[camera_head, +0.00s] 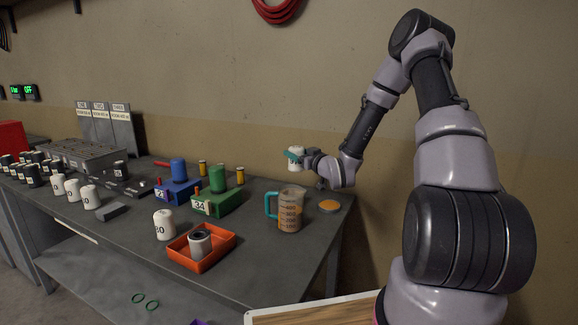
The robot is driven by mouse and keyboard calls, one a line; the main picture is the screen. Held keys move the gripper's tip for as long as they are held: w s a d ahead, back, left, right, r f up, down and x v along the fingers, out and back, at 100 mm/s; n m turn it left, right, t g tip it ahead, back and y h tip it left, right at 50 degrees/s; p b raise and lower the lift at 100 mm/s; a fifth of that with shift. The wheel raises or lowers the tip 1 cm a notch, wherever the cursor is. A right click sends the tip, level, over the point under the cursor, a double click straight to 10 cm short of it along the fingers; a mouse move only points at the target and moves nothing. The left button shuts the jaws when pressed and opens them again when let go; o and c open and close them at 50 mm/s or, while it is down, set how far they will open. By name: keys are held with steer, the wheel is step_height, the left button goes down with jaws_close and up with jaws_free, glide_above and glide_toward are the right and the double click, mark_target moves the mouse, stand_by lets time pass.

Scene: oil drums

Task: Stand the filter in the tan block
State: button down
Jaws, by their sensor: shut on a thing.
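My gripper (291,154), with teal fingers, is shut on a white filter (297,164) with dark marking. It holds the filter roughly upright in the air, above the back right part of the grey table (145,255). I cannot make out a tan block in this view. A blue block (177,192) with a blue cylinder and a green block (216,203) with a green cylinder stand at the middle of the table, left of my gripper.
An orange tray (225,237) holds a white cylinder. Another white cylinder (164,225) stands left of it. Several more cylinders crowd the left end. Bare tabletop lies in front.

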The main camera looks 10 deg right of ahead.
mark_target(291, 163)
steer(key=shift+w+a+r+n+y, duration=0.2)
steer(key=shift+a+r+n+y, duration=0.2)
steer(key=shift+a+r, duration=0.2)
steer(key=shift+a+f+g+y, duration=0.3)
steer(key=shift+f, duration=0.35)
step_height(291, 163, down, 4)
steer(key=shift+w+a+r+n, duration=0.1)
steer(key=shift+n, duration=0.2)
steer(key=shift+f, duration=2.4)
steer(key=shift+s+f, duration=0.15)
steer(key=shift+s, duration=0.05)
steer(key=shift+f, duration=0.25)
steer(key=shift+f, duration=0.35)
steer(key=shift+f, duration=0.35)
steer(key=shift+s+f, duration=0.1)
steer(key=shift+f, duration=0.05)
